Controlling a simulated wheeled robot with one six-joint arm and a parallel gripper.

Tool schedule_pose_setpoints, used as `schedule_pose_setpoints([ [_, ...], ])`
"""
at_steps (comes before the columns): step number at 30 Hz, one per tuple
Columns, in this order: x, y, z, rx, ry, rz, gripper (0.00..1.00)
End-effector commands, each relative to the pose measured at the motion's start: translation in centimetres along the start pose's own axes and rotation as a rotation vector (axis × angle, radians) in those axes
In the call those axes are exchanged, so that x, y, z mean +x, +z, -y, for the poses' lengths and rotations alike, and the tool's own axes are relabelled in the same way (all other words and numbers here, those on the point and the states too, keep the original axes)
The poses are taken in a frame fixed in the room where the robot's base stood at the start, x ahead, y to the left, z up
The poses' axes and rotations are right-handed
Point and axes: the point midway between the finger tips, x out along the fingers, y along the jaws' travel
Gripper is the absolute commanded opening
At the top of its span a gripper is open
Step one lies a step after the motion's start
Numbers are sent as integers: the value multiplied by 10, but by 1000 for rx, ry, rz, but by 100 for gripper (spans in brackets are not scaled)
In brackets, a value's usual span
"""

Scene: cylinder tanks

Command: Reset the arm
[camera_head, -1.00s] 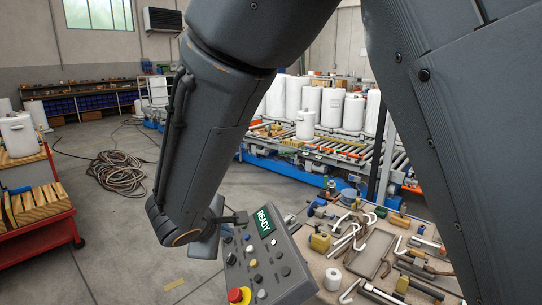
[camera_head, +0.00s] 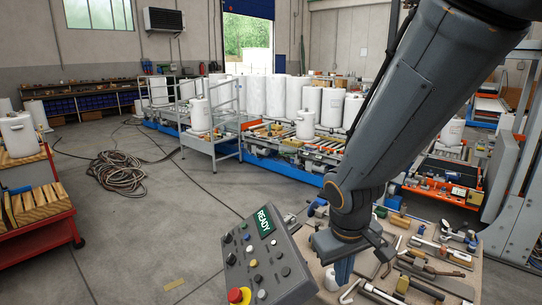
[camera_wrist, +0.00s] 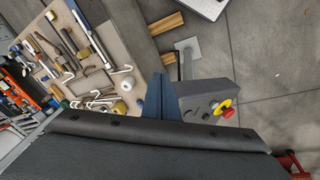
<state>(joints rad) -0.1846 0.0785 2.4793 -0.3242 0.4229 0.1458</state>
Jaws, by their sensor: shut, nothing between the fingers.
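My arm comes down from the upper right in the head view. My gripper (camera_head: 343,272) hangs at its lower end, just right of the grey control box (camera_head: 246,262). Its bluish fingers point down over the tool table and are shut with nothing between them. In the wrist view the fingers (camera_wrist: 161,98) show as a blue shape beside the control box (camera_wrist: 197,91). The box carries a screen reading READY, several buttons and a red-and-yellow emergency stop (camera_head: 239,296). My gripper hides part of the table's left side.
The tool table (camera_head: 468,262) holds pipes, hooks and hand tools under my arm. A roller conveyor (camera_head: 270,165) with white tanks (camera_head: 305,125) stands behind. A red cart (camera_head: 60,215) is at the left, a coiled hose (camera_head: 122,172) on the floor.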

Motion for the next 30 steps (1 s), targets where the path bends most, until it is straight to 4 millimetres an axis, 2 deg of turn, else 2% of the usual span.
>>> schedule_pose_setpoints([
  [3, -2, 14, -14, 138, -40, -13, 0],
  [10, -5, 33, -34, 354, -91, -49, 0],
  [12, 10, 32, -29, 339, -93, -36, 0],
  [20, 48, 37, -23, 334, -99, 2, 0],
  [27, 92, 43, -16, 331, -107, 47, 0],
  [30, 103, 45, -14, 330, -109, 60, 0],
])
